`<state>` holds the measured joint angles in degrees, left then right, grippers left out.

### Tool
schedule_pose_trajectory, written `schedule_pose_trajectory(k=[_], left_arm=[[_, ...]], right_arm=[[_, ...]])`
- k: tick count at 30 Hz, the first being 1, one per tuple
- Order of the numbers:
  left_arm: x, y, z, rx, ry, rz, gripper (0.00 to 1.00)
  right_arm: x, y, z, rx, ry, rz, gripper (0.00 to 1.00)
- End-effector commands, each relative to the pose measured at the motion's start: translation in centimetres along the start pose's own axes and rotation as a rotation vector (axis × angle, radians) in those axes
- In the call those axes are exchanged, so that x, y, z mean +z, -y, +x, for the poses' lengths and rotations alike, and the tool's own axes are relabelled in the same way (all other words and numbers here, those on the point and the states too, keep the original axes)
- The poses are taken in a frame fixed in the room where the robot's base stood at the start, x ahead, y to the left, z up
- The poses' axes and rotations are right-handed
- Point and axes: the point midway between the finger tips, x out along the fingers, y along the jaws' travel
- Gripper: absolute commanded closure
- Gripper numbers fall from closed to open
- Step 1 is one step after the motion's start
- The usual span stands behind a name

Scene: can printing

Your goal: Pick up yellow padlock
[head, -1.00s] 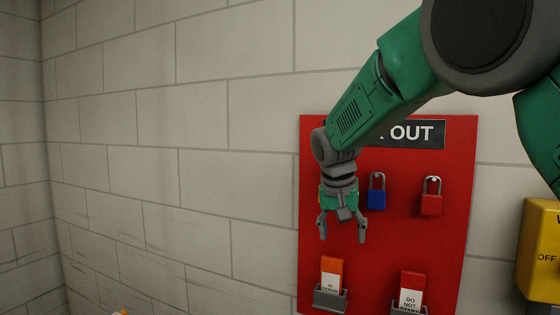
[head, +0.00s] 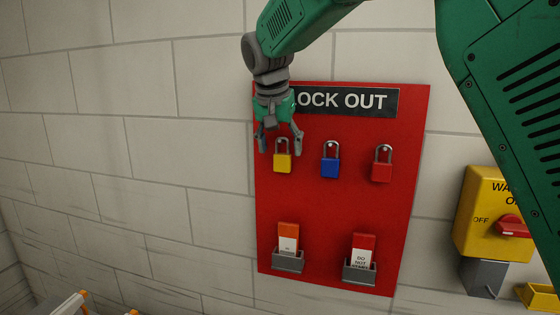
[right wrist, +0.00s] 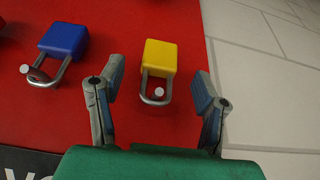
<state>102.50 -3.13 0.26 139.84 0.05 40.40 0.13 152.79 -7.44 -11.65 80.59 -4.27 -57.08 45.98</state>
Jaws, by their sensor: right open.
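The yellow padlock (head: 282,162) hangs from its shackle on a peg, leftmost in a row on the red lockout board (head: 330,215). In the right wrist view the yellow padlock (right wrist: 159,58) shows beyond and between the fingers, its shackle toward me. My right gripper (head: 280,150) is open and empty, pointing down at the padlock's shackle in the head view. In the right wrist view my right gripper (right wrist: 158,100) has its fingers spread wide to either side. I cannot tell whether it touches the board. My left gripper is not in view.
A blue padlock (head: 330,167) and a red padlock (head: 381,170) hang to the right. Two tag holders (head: 288,262) (head: 358,273) sit low on the board. A yellow switch box (head: 490,215) with a red handle is on the wall at right. The left wall is bare.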

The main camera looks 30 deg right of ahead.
Motion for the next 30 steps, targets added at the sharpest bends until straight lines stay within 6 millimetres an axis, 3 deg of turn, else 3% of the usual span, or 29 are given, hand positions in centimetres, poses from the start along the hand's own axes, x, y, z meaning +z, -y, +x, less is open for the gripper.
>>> schedule_pose_trajectory(k=[9, 18, 19, 23, 24, 30], left_arm=[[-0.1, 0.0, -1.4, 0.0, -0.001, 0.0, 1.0], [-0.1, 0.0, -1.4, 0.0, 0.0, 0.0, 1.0], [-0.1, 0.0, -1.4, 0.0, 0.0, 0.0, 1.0], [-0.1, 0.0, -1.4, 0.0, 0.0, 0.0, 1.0], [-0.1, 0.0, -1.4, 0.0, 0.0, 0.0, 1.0], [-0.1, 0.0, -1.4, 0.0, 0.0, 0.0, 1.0]], right_arm=[[-0.4, 0.3, 4.4, 0.002, 0.003, -0.001, 0.41], [-0.3, 0.2, 5.0, 0.0, 0.0, 0.0, 0.41], [-0.3, 0.2, 5.0, 0.0, 0.0, 0.0, 0.45], [-0.3, 0.2, 5.0, 0.001, 0.001, -0.001, 0.91], [-0.3, 0.3, 5.0, 0.001, 0.001, -0.001, 0.96], [-0.3, 0.2, 5.0, 0.001, 0.001, -0.001, 0.96]])
